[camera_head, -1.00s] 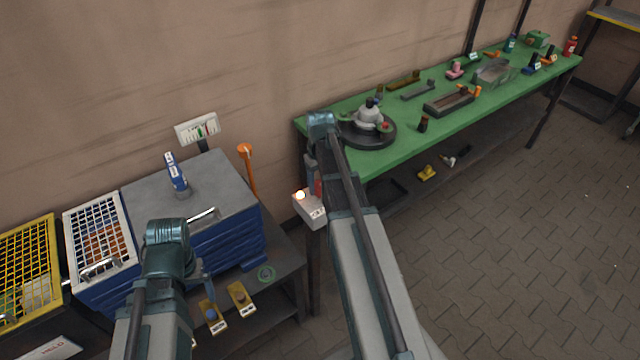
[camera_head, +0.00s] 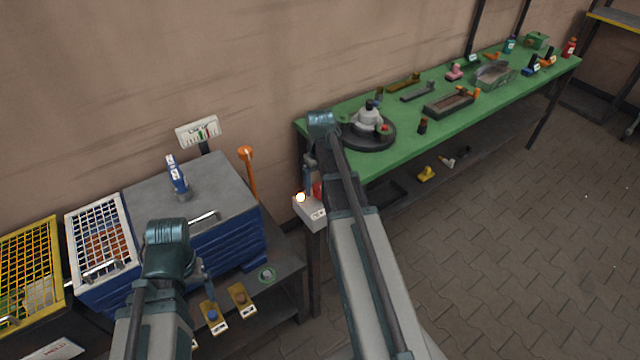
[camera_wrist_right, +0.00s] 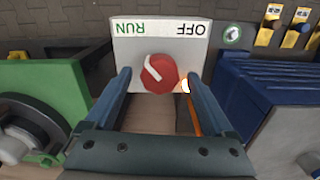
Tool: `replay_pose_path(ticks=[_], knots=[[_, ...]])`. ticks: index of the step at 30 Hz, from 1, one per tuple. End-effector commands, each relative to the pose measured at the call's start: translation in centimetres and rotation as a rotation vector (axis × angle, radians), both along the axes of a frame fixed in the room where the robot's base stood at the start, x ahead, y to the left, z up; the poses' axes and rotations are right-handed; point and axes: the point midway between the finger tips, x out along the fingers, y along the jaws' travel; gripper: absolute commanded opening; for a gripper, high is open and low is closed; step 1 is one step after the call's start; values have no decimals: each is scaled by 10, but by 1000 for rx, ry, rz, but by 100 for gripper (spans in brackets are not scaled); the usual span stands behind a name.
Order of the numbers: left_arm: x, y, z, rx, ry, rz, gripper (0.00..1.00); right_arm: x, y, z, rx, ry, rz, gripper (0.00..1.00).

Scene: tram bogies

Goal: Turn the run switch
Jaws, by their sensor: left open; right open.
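The run switch is a red round knob (camera_wrist_right: 158,73) with a white pointer mark, on a white box (camera_wrist_right: 185,50) lettered RUN and OFF. In the right wrist view the lettering is upside down, and the upper end of the mark leans toward the RUN side. The box (camera_head: 311,214) also shows in the head view, with a glowing lamp (camera_head: 300,197). My right gripper (camera_wrist_right: 157,82) is open, its fingers on either side of the knob with gaps visible; I cannot tell its depth. My left gripper (camera_head: 209,291) is open, over the lower bench at left.
A blue drawer cabinet (camera_head: 228,247) stands left of the switch box, with an orange-topped post (camera_head: 247,165) between them. The green workbench (camera_head: 405,146) with several parts lies to the right. Yellow tagged blocks (camera_head: 240,299) sit on the dark lower bench.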

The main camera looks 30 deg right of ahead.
Motion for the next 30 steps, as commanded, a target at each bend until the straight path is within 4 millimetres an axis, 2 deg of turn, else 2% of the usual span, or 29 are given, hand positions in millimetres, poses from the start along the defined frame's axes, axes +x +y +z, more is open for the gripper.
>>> replay_pose_path(ticks=[1,21,25,30], knots=[[0,0,10,0,0,0,88,0,0,10,0,0,0,88],[0,0,109,0,0,-2,88,0,0,109,0,0,1,88],[0,0,123,0,0,-1,88,0,0,123,0,0,1,88],[0,0,129,-1,0,1,88,0,0,129,0,0,1,88]])
